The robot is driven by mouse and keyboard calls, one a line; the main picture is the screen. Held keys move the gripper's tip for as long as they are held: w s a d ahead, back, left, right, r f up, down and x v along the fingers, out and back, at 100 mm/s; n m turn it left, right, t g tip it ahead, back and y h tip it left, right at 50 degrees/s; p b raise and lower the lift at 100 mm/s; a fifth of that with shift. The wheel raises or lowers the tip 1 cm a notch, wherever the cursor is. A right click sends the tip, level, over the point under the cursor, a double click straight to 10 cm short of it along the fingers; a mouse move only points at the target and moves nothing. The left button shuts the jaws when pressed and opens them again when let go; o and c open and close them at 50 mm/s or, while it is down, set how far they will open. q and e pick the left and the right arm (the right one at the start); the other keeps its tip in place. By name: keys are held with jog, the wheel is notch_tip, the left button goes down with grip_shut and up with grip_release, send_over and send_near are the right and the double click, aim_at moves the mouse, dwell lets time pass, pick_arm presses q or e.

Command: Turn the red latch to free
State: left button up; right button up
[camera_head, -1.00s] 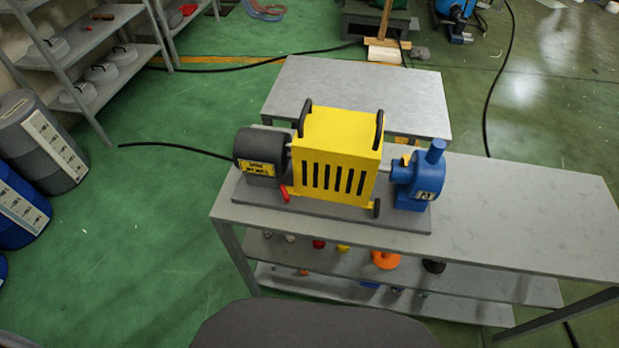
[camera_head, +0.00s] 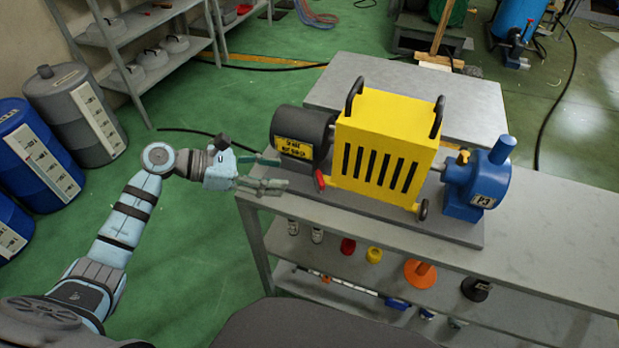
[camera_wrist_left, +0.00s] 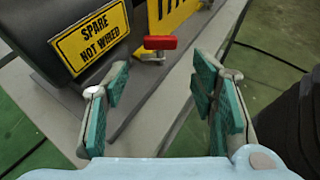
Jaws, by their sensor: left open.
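The red latch (camera_head: 319,180) is a small red handle low on the left end of the yellow slotted guard (camera_head: 385,145), beside the dark grey motor (camera_head: 304,127). In the left wrist view the red latch (camera_wrist_left: 160,43) lies crosswise on a yellow mount, ahead of my fingers. My left gripper (camera_head: 268,172) is open and empty, over the bench's left front corner, left of the latch and apart from it. Its two green-padded fingers also show in the left wrist view (camera_wrist_left: 158,108), spread wide with nothing between them. My right gripper is not in view.
A blue pump (camera_head: 477,185) stands right of the guard on the same grey base plate. The bench (camera_head: 560,230) has clear top to the right and lower shelves with coloured parts. Drums (camera_head: 75,115) and a rack stand at the left.

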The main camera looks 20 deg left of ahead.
aim_at(317, 179)
pick_arm(q)
jog(key=x, duration=0.8)
jog(key=shift+w+d, duration=0.2)
jog(key=shift+d, duration=0.1)
jog(key=shift+w+d+f, duration=0.2)
jog(key=shift+w+d, duration=0.05)
jog(key=shift+d, duration=0.1)
jog(key=c, duration=0.9)
